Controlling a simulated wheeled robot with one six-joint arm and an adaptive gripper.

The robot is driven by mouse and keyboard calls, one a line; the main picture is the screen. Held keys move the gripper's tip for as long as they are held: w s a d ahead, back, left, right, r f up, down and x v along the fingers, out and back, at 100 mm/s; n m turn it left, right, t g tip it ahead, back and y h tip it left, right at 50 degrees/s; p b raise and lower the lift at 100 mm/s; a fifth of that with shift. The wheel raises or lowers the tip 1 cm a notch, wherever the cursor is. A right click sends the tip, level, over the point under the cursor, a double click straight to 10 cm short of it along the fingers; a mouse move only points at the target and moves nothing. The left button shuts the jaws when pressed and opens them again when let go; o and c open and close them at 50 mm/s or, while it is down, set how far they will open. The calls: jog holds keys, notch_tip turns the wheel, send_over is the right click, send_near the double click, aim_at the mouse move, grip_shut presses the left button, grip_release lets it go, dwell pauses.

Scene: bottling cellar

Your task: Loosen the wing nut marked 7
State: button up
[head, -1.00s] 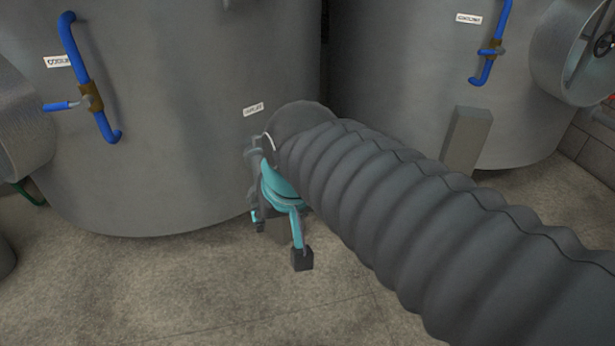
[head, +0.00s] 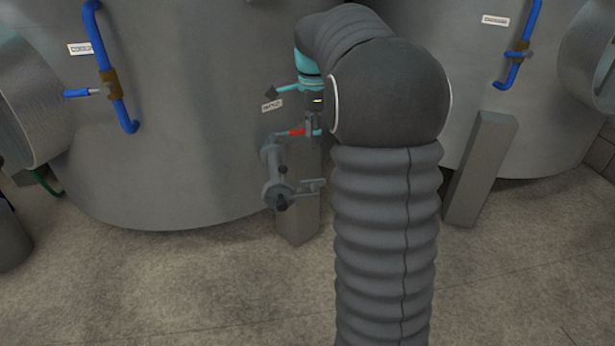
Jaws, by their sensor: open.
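I cannot make out a wing nut marked 7 in the head view; no number is legible. A grey pipe fitting (head: 277,190) with a round flange and small side parts stands low in front of the left tank. A small red part (head: 297,132) shows at its top, close below my gripper. My gripper (head: 290,108) is teal with dark finger pads. It is open and seems empty, above the fitting near a small white label on the tank. My own sleeved arm hides part of the gripper and what lies behind it.
The large grey left tank (head: 190,150) carries a blue pipe (head: 110,70) with a brass valve. A right tank (head: 425,30) has a similar blue pipe (head: 530,40). Grey posts stand at the fitting (head: 298,220) and at the right tank (head: 480,165). The floor (head: 170,285) in front is clear.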

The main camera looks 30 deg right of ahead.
aim_at(313, 183)
notch_tip(313, 183, down, 14)
jog(key=shift+w+d+f+b, duration=0.1)
jog(key=shift+w+d+b, duration=0.05)
jog(key=shift+b, duration=0.9)
grip_shut()
